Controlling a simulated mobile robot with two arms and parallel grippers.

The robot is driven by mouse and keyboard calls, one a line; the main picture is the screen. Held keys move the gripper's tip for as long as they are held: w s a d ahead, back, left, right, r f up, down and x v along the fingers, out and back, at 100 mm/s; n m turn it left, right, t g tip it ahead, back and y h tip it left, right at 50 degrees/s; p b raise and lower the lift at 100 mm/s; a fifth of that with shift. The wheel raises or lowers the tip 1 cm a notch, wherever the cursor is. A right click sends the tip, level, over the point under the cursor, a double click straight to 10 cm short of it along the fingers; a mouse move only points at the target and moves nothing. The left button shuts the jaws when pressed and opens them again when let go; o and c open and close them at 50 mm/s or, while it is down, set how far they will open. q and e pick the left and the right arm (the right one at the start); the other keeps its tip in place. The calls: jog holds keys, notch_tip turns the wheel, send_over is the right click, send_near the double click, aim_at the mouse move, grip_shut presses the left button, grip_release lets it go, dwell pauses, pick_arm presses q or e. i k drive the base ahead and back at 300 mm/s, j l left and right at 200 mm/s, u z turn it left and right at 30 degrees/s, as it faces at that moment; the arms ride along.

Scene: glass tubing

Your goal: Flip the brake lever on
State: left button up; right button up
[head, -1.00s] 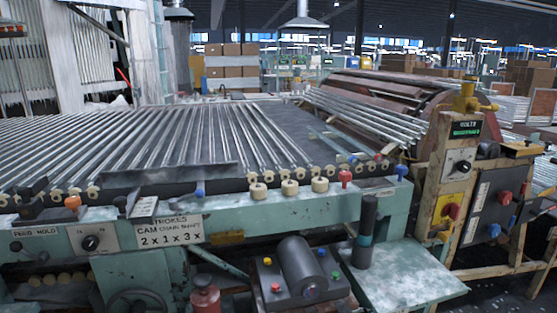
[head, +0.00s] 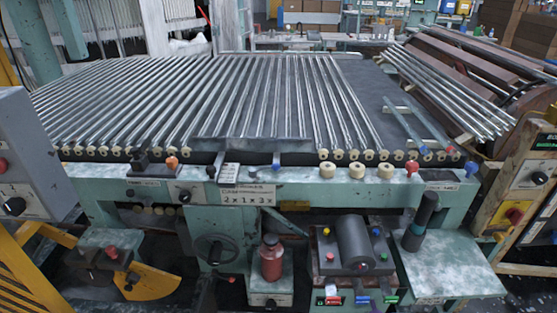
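No part in the head view carries a readable brake label, so I cannot tell which one is the brake lever. A black upright handle with a teal band (head: 420,220) stands at the right end of the teal machine (head: 110,205). A dark block with an orange knob (head: 171,163) and a black rotary knob (head: 184,196) sit on the machine's front left. A black handwheel (head: 214,248) is low on the front. A black box with a red button (head: 112,252) is at lower left. Neither of my grippers shows.
Glass tubes (head: 240,95) lie in rows across the machine's top. A red bottle (head: 271,258) and a black cylinder unit with coloured buttons (head: 355,243) stand in front. A grey control box (head: 35,150) and yellow frame (head: 40,270) flank the left. A control panel (head: 535,175) stands at right.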

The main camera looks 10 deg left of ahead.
aim_at(214, 273)
jog(key=u, duration=1.1)
